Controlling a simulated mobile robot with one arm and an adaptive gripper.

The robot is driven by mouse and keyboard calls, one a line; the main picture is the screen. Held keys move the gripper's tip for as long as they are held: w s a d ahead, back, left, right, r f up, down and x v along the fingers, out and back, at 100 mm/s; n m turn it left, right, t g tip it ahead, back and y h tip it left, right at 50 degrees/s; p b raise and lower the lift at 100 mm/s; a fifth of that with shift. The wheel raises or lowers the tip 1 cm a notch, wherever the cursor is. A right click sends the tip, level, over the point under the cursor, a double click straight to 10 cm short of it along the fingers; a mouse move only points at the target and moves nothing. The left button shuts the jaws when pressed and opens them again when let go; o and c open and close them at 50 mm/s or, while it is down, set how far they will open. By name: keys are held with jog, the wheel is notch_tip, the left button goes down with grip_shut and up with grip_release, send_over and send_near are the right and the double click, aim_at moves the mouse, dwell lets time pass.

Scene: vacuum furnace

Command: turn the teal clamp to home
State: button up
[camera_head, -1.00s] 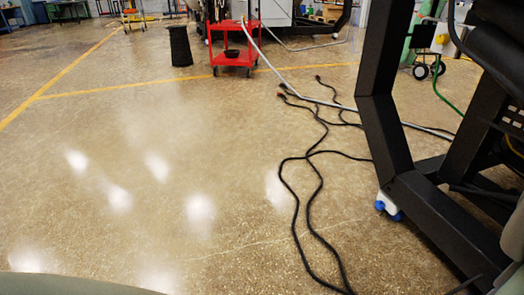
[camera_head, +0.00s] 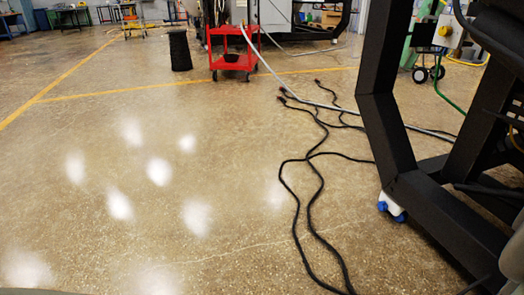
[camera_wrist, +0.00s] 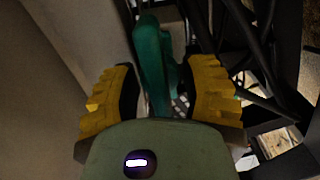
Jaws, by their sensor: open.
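The teal clamp (camera_wrist: 150,65) shows in the wrist view as a long, narrow teal piece standing at the upper middle. My gripper (camera_wrist: 162,90) has two yellow ridged fingers, spread apart. The clamp lies in the gap between them, seemingly closer to the left finger. I cannot tell whether either finger touches it. The clamp's lower end is partly hidden behind the green-grey body of my gripper. In the head view neither the clamp nor my gripper can be made out.
A pale wall-like surface (camera_wrist: 50,70) lies left of the clamp. Dark tubes and frame parts (camera_wrist: 262,50) crowd its right. In the head view, a black steel frame (camera_head: 388,140) stands at right, black cables (camera_head: 315,185) cross the floor, and a red cart (camera_head: 232,52) stands behind.

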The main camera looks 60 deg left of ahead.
jog(key=shift+w+d, duration=0.1)
jog(key=shift+w, duration=0.25)
grip_shut()
dwell(0.4)
dwell(0.4)
